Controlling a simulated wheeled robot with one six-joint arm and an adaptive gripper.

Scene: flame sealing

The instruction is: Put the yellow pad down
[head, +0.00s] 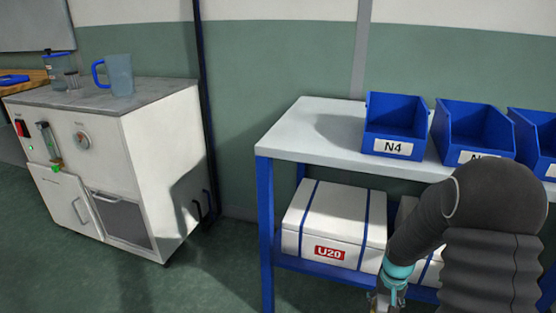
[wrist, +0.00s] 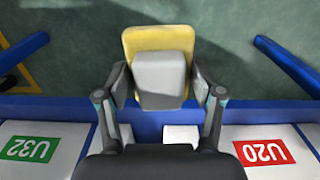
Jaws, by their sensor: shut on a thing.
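The yellow pad (wrist: 158,38), with a pale grey block on its face, is between the fingers of my gripper (wrist: 160,84) in the wrist view. The fingers are shut on it from both sides, at the grey block. The pad is in front of the lower blue shelf edge, with green floor behind it in the picture. In the head view my gripper (head: 385,300) is cut off by the bottom edge, and the pad is not visible there.
A white-topped table (head: 310,130) with blue legs bears blue bins (head: 396,117), one labelled N4. White boxes, including the U20 box (head: 335,215), sit on its lower shelf. A white cabinet (head: 150,150) bears jugs at left. Open floor (head: 215,275) lies between them.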

